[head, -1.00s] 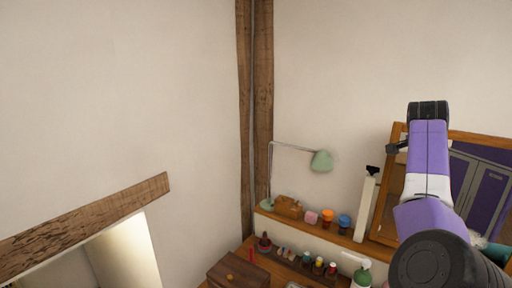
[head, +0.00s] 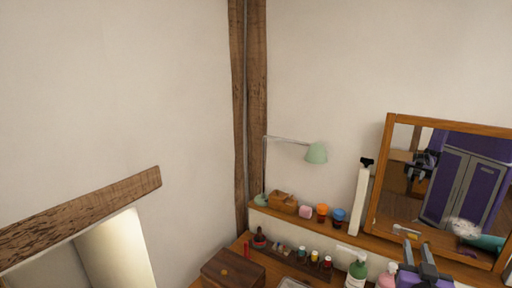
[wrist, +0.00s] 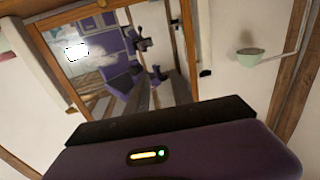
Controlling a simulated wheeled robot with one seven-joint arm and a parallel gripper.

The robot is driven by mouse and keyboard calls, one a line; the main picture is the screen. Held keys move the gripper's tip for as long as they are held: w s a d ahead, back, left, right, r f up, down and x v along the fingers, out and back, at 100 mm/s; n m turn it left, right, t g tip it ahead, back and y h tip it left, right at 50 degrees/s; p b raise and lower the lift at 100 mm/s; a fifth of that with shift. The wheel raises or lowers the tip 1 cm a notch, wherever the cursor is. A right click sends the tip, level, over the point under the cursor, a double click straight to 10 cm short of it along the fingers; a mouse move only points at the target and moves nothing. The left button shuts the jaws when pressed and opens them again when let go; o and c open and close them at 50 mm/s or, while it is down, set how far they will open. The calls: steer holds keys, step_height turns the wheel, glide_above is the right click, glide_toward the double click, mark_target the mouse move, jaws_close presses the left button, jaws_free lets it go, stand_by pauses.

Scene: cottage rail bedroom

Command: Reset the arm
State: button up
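My gripper (head: 416,246) shows at the lower right of the head view, in front of the mirror and above the dresser. Its two dark fingers point up and away, with a gap between them. The fingers also show in the wrist view (wrist: 162,76), apart, with nothing between them. The gripper is open and empty. The rest of my arm is below the head view's edge. The wooden-framed mirror (head: 389,160) stands on the ledge and reflects my purple body. In the wrist view the mirror lies beyond the fingers, tilted.
A wooden ledge (head: 371,238) holds a green lamp (head: 316,153), small jars and a white upright box (head: 359,200). Below are a wooden box (head: 233,270), bottles and a green pump bottle (head: 357,272).

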steer(key=s+a+f+n+y+b, duration=0.1)
steer(key=s+a, duration=0.6)
steer(key=s, duration=0.8)
steer(key=s+a+f+n+g+y+b, duration=0.1)
steer(key=s+a+f+y, duration=0.3)
steer(key=s, duration=1.2)
steer(key=s+a+f+n+y+b, duration=0.2)
steer(key=s+a+f, duration=0.3)
steer(key=s+a, duration=0.6)
steer(key=s+n, duration=0.1)
steer(key=s, duration=0.4)
steer(key=shift+a+g+y, duration=0.15)
steer(key=shift+g+y, duration=0.15)
